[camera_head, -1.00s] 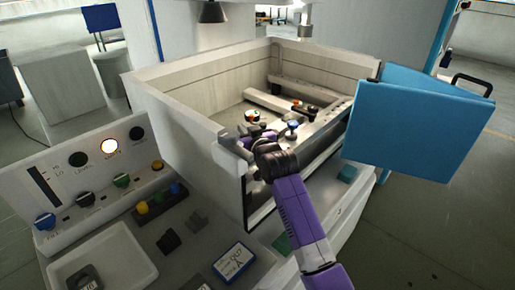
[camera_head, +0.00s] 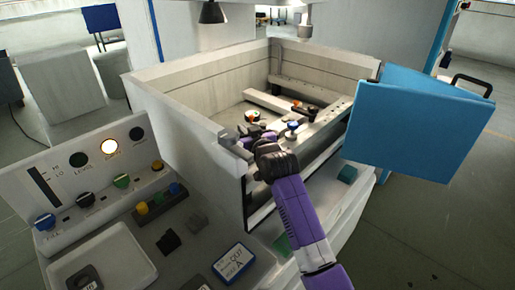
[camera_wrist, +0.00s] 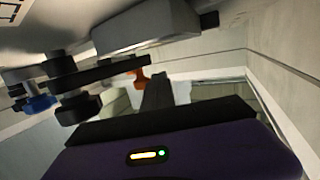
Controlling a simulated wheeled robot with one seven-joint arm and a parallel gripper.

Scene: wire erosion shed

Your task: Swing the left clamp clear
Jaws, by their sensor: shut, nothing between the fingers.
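Inside the open tank (camera_head: 190,85), a clamp with a blue knob (camera_head: 292,125) sits near the front wall. Another piece with an orange and green top (camera_head: 252,116) sits farther left, and an orange piece with dark parts (camera_head: 297,103) lies behind. I cannot tell for sure which is the left clamp. My gripper (camera_head: 272,136) is low inside the front of the tank, just left of the blue knob. In the wrist view, my shut fingers (camera_wrist: 156,90) are empty. A dark clamp bar (camera_wrist: 95,74) and a blue knob (camera_wrist: 40,103) are to their left; contact is unclear.
The tank's front wall lies under my arm. A blue door (camera_head: 415,130) stands open at right. A control panel (camera_head: 70,185) with knobs and a lit lamp stands at left. A pale tray (camera_head: 125,250) is below it.

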